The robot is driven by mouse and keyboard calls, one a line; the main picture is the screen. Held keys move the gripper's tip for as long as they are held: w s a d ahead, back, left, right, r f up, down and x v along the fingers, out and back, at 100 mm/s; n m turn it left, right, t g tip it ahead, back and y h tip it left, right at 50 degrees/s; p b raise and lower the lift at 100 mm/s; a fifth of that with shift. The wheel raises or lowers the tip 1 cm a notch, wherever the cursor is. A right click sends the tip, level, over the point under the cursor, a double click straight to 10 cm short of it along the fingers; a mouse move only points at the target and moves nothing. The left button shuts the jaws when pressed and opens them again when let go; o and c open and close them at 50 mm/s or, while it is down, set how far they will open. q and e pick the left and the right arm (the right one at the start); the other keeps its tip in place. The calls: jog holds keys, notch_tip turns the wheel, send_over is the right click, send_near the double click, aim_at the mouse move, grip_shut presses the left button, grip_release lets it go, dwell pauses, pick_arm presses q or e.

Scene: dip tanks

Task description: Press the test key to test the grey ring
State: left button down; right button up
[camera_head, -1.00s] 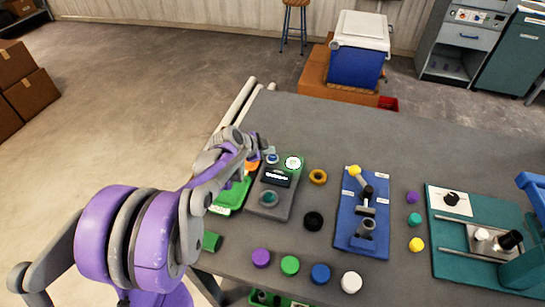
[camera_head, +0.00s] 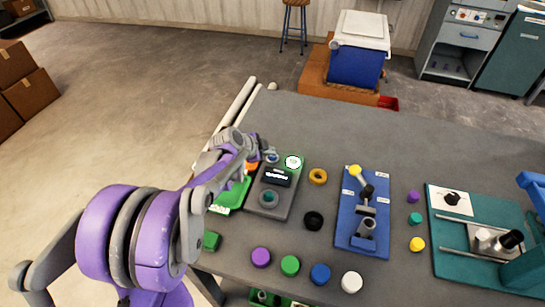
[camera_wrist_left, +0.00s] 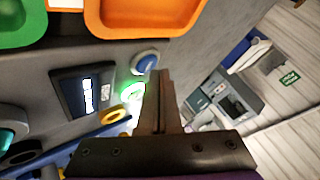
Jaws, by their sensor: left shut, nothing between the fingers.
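The dark grey tester (camera_head: 283,200) stands on the table, with a display (camera_head: 276,176), a green-lit round lamp (camera_head: 293,162) and a blue key (camera_head: 271,158). The grey ring (camera_head: 268,192) sits around a teal post at the tester's near end. My left gripper (camera_head: 264,153) is at the tester's far end, close to the blue key. In the left wrist view the shut, empty fingertips (camera_wrist_left: 164,72) are just right of the blue key (camera_wrist_left: 146,63). I cannot tell whether they touch it. My right gripper is not in view.
A green tray (camera_head: 230,196) lies left of the tester, with an orange tray beside my gripper. An orange-yellow ring (camera_head: 318,176) and a black ring (camera_head: 313,221) lie to its right. Beyond are a blue fixture (camera_head: 346,210) and a teal fixture (camera_head: 455,262). Several coloured caps line the front.

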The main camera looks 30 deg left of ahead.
aim_at(269, 158)
pick_arm(q)
jog(key=shift+f, duration=0.5)
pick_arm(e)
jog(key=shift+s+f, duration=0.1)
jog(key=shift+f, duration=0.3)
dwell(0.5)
pick_arm(q)
jog(key=shift+r+p, duration=0.3)
jog(key=shift+r, duration=0.5)
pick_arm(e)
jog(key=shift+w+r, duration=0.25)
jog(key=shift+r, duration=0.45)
pick_arm(q)
jog(key=shift+r, duration=0.15)
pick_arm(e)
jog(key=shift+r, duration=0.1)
pick_arm(q)
jog(key=shift+r+p, duration=1.5)
jog(key=shift+r, duration=0.95)
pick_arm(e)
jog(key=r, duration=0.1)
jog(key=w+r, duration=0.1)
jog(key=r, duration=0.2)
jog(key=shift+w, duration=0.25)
pick_arm(q)
jog(key=shift+f, duration=0.1)
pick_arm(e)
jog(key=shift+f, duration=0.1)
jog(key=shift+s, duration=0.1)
